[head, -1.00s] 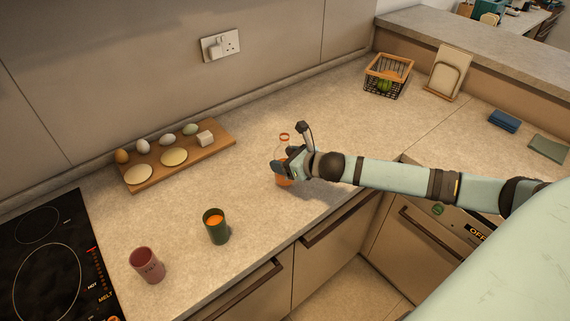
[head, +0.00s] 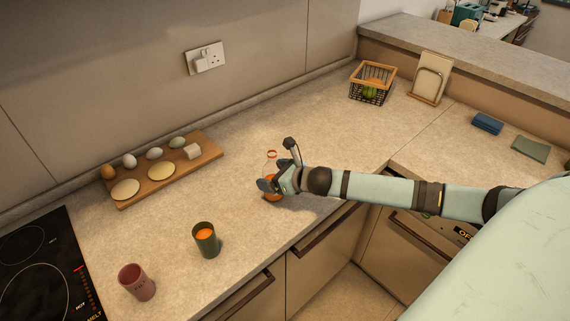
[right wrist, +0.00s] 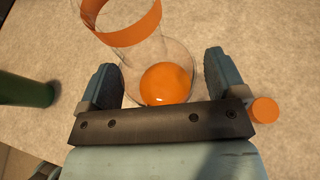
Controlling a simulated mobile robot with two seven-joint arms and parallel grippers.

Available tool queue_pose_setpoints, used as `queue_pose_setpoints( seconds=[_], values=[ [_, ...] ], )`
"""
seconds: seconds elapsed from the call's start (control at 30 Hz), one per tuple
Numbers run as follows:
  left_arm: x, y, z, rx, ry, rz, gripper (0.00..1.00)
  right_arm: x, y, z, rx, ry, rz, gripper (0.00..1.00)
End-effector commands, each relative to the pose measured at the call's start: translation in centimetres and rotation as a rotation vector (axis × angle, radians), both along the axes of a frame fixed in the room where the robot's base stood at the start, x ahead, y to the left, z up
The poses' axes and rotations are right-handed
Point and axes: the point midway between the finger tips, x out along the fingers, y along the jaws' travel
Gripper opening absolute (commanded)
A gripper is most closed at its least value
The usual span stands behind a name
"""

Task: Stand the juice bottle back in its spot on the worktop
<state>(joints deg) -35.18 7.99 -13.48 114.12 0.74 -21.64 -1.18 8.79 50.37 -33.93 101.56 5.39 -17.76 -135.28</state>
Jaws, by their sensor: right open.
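The juice bottle (head: 271,160) is clear with an orange band at its neck and orange juice low inside. It stands upright on the worktop (head: 330,135), partly hidden by my right gripper (head: 266,187). In the right wrist view, the bottle (right wrist: 166,52) is between the two fingers of my right gripper (right wrist: 160,80). The fingers are open, with a visible gap at the bottle's right side. The left gripper is not in view.
A green cup (head: 206,241) with orange contents and a reddish cup (head: 136,283) stand left of the bottle. A wooden board (head: 190,170) holds eggs and other items. The black hob (head: 40,265) is at far left. A wire basket (head: 372,84) stands farther back.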

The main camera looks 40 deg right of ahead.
Motion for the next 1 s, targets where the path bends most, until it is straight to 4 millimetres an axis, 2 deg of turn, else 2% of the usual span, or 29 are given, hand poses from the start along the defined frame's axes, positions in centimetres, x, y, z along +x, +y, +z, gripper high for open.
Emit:
queue_pose_setpoints(
  seconds=[0.3,0.5,0.7,1.0],
  values=[
    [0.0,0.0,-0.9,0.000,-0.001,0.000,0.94,-5.5,-1.8,2.0,-0.005,0.004,0.002,0.90],
    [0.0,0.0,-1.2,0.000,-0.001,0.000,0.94,-8.4,-2.8,3.3,-0.003,0.003,0.001,0.90],
    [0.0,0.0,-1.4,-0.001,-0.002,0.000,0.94,-9.9,-3.3,4.1,-0.001,0.002,-0.001,0.90],
    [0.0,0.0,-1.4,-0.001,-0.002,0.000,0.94,-10.4,-3.4,4.5,0.001,0.000,-0.001,0.90]
  ],
)
